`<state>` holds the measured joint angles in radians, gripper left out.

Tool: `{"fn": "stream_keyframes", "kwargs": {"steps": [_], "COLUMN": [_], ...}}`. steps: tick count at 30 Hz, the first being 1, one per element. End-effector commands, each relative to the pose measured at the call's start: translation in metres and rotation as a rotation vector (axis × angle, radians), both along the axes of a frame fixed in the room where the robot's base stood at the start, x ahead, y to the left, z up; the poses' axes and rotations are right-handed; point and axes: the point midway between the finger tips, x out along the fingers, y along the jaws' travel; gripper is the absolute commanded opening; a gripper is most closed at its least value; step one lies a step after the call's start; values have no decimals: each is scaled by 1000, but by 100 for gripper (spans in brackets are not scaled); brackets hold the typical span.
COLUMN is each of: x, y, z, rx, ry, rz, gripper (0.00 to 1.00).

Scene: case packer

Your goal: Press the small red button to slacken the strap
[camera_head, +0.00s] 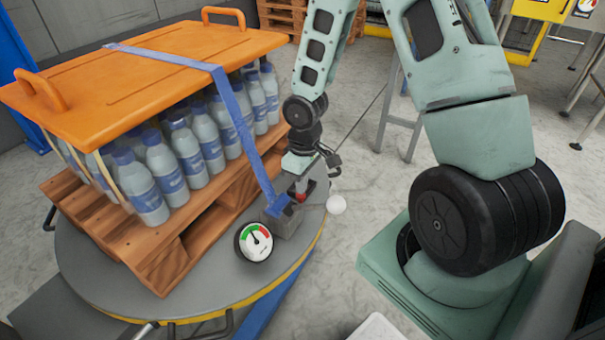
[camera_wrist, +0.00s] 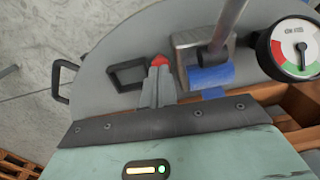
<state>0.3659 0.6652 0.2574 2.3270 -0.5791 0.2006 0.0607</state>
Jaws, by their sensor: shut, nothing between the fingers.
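The small red button (camera_wrist: 160,60) shows right at the tips of my gripper (camera_wrist: 158,72) in the wrist view, beside the grey strap tensioner (camera_wrist: 187,42). My gripper's fingers are shut together and empty. They cover part of the button, and I cannot tell whether they touch it or press it down. In the head view my gripper (camera_head: 300,190) points down over the turntable edge, next to the tensioner (camera_head: 290,222). The blue strap (camera_head: 240,115) runs over the orange lid and down to the tensioner; its lower end (camera_wrist: 211,77) shows in the wrist view.
A round gauge (camera_head: 254,242) stands beside the tensioner. A lever with a white knob (camera_head: 336,204) sticks out to the right. A wooden pallet (camera_head: 165,240) with bottles under an orange lid (camera_head: 140,80) fills the grey turntable (camera_head: 105,275).

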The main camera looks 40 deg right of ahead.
Motion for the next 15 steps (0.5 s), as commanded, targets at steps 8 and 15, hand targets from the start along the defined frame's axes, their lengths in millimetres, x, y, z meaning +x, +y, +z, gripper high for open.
{"fn": "stream_keyframes", "kwargs": {"steps": [8,15], "x": [0,0], "y": [0,1], "z": [-8,-11], "rx": [1,0], "ry": [-2,-1], "rz": [0,0], "gripper": [0,0]}}
